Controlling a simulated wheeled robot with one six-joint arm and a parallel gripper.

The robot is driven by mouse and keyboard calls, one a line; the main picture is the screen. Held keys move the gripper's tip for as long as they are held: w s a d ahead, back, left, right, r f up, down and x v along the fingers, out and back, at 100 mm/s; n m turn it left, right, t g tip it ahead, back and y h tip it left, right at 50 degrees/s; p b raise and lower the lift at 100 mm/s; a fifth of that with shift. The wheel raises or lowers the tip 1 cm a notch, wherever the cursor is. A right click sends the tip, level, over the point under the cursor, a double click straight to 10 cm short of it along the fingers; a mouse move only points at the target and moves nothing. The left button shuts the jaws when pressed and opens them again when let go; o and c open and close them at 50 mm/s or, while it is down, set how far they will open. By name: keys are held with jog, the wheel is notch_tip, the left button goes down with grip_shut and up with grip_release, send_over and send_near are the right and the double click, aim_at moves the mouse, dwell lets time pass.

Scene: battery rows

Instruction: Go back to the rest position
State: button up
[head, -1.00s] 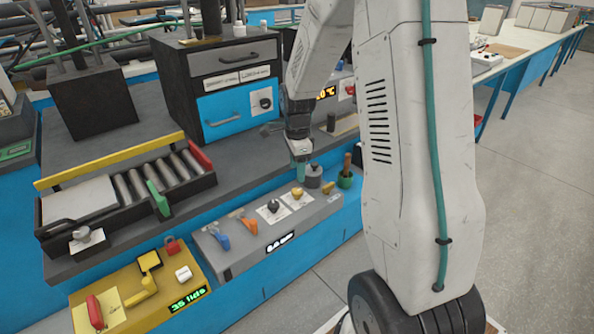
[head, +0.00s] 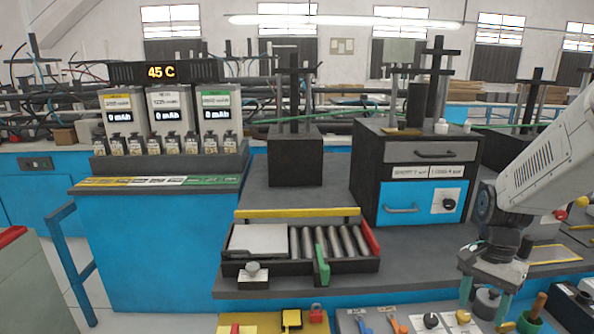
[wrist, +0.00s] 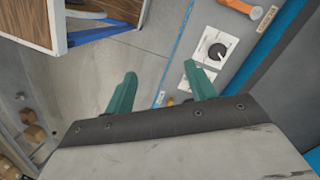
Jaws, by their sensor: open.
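My gripper (head: 485,297) is at the lower right of the head view, hanging from my bent white arm, with its fingers pointing down. In the wrist view its two green fingers (wrist: 157,92) stand wide apart with nothing between them. Below and beyond them in that view are the floor and the edge of a grey control panel (wrist: 225,50) with a black knob (wrist: 217,51). In the head view the gripper is above the right part of the bench front, near a green cup with a wooden handle (head: 530,316).
A roller tray (head: 300,268) with a green lever sits on the bench in the middle. Behind it stands a black cabinet with a blue drawer (head: 412,203). Battery chargers (head: 170,120) under a "45 C" display stand at the left. A wooden-sided box (wrist: 30,20) is in the wrist view.

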jog(key=s+a+r+n+t, duration=0.1)
jog(key=s+a+r+n, duration=0.4)
jog(key=s+r, duration=0.2)
jog(key=s+a+r+n+t, duration=0.2)
jog(key=s+a+r+n, duration=0.4)
jog(key=s, duration=0.5)
jog(key=shift+a+r+n+t+h, duration=0.2)
jog(key=shift+r+n+t+h, duration=0.1)
jog(key=shift+r, duration=0.1)
